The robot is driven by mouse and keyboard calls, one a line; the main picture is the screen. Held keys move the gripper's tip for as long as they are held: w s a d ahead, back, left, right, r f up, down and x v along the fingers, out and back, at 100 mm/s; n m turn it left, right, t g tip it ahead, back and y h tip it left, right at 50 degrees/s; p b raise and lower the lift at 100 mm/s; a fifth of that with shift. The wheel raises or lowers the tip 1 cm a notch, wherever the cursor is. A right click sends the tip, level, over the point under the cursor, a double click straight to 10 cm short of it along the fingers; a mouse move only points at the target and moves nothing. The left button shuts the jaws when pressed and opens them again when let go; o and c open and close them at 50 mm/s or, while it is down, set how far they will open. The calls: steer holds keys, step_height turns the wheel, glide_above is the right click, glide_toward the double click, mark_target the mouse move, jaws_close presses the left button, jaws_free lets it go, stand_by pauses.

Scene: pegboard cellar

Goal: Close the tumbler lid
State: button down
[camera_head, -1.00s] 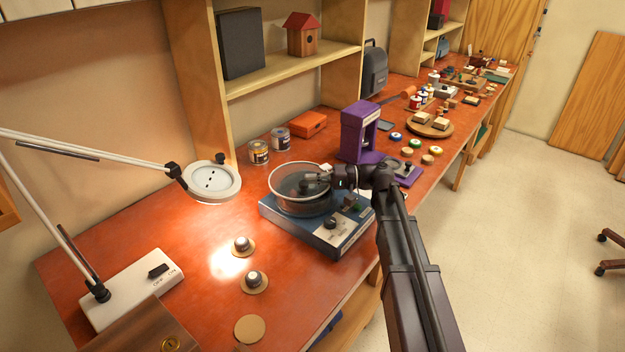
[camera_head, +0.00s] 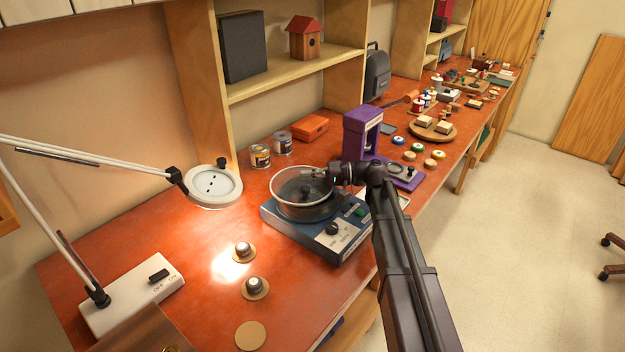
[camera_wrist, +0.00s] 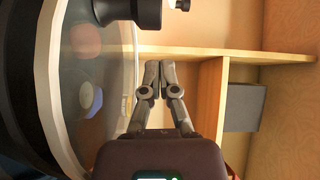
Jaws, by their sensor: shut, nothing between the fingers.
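The tumbler is a blue base (camera_head: 325,240) with a dial and a green button, carrying a round drum (camera_head: 305,212). A clear round lid (camera_head: 292,186) with a pale rim lies over the drum's mouth; I cannot tell whether it is fully seated. In the wrist view the clear lid (camera_wrist: 85,95) and its pale edge fill the left side, beside my fingers. My gripper (camera_head: 316,174) is at the far right side of the lid's rim. Its fingers (camera_wrist: 158,68) are together and empty. I cannot tell whether they touch the lid.
A purple stand (camera_head: 358,135) is close behind the tumbler. Two cans (camera_head: 260,156) and an orange box (camera_head: 309,127) are at the back. A magnifier lamp (camera_head: 213,186) hangs at left. Discs with knobs (camera_head: 256,288) lie in front on the red bench (camera_head: 190,260).

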steer(key=w+d, duration=0.6)
steer(key=w, duration=0.1)
steer(key=shift+w+d+r, duration=0.1)
steer(key=shift+w+d, duration=0.05)
steer(key=shift+d, duration=0.25)
steer(key=shift+a+r, duration=0.1)
